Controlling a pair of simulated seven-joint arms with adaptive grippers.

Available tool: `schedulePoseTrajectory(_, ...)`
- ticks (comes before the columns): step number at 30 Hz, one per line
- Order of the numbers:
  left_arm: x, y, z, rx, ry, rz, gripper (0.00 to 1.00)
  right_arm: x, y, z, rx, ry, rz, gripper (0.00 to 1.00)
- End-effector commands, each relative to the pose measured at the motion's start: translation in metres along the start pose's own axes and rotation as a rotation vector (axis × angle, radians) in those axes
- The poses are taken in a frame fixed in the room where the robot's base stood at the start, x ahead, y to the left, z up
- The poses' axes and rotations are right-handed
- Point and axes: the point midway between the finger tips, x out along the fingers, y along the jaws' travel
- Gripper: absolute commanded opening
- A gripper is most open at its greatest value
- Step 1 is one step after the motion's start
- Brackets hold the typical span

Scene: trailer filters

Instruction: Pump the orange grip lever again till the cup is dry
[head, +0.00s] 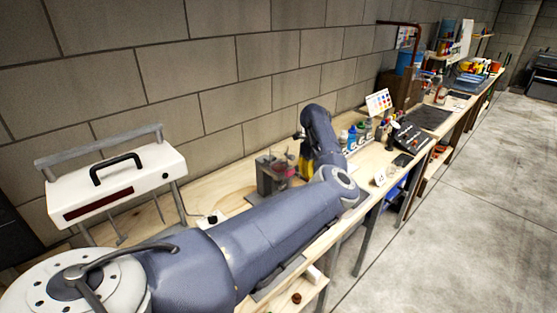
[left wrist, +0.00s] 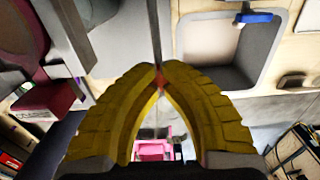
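My left arm reaches across the head view to the workbench, and yellow of my left gripper (head: 306,160) shows beside a grey stand (head: 268,177) with pinkish parts. In the left wrist view the yellow fingers of my left gripper (left wrist: 160,76) meet at their tips. A small orange-red bit, seemingly the orange grip lever (left wrist: 160,83), shows between the tips, at the end of a thin dark rod (left wrist: 157,35). Most of the lever is hidden by the fingers. I cannot make out the cup for certain. My right gripper is not in view.
A white case with a black handle (head: 115,180) stands at the left. Bottles (head: 352,138), a colour chart (head: 378,102) and a dark control box (head: 411,138) stand farther along the bench. A grey square tray (left wrist: 191,40) is in the left wrist view. The concrete floor at right is clear.

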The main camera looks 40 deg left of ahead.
Motion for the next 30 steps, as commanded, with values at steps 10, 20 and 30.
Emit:
schedulePoseTrajectory(10,0.019,0.001,0.000,0.000,0.000,0.002,0.00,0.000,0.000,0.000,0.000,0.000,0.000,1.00)
schedulePoseTrajectory(20,0.017,0.000,0.000,0.000,0.000,0.000,0.00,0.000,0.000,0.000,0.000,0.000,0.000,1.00)
schedulePoseTrajectory(30,-0.006,-0.001,-0.002,0.000,0.003,-0.001,0.00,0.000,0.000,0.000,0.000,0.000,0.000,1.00)
